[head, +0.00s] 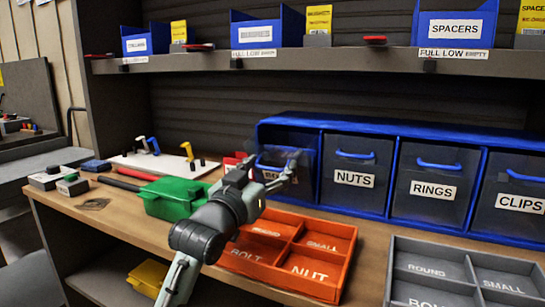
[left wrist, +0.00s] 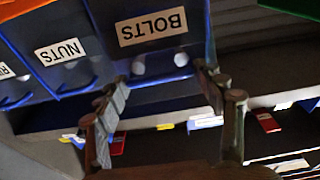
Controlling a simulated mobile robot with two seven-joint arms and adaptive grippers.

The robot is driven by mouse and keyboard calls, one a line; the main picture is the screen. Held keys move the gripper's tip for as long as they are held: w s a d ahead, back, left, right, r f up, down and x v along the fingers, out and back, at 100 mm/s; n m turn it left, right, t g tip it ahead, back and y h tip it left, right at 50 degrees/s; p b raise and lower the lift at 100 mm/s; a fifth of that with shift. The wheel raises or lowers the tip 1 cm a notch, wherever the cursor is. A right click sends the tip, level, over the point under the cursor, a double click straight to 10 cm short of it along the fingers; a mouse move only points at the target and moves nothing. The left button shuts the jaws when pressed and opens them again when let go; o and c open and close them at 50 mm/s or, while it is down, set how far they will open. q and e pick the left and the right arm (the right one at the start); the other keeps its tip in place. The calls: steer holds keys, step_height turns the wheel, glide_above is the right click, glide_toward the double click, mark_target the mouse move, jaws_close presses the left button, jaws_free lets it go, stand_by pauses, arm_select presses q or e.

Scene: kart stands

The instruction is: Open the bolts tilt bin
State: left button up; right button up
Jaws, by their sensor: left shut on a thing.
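The bolts tilt bin (head: 308,178) is the leftmost of a row of dark bins in a blue frame. Its BOLTS label (left wrist: 151,27) shows upside down in the left wrist view, and my gripper covers most of it in the head view. My left gripper (head: 285,170) is at the bin's front, shut on its blue handle (left wrist: 160,80); its fingers (left wrist: 163,88) stand on either side of the handle. The bin's front seems to lean out slightly compared with the nuts bin (head: 353,187); how far is hard to tell. My right gripper is not in view.
The rings bin (head: 430,195) and clips bin (head: 510,208) stand to the right. An orange divided tray (head: 345,240) lies below the bins, a grey tray (head: 397,262) to its right. A green box (head: 170,199) sits left of my arm. A shelf (head: 200,62) runs above.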

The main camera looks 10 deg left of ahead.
arm_select(q)
steer(key=shift+w+f, duration=0.1)
steer(key=shift+f, duration=0.4)
steer(key=o, duration=1.7)
steer(key=shift+w, duration=0.1)
steer(key=shift+c, duration=0.2)
steer(key=shift+r, duration=5.15)
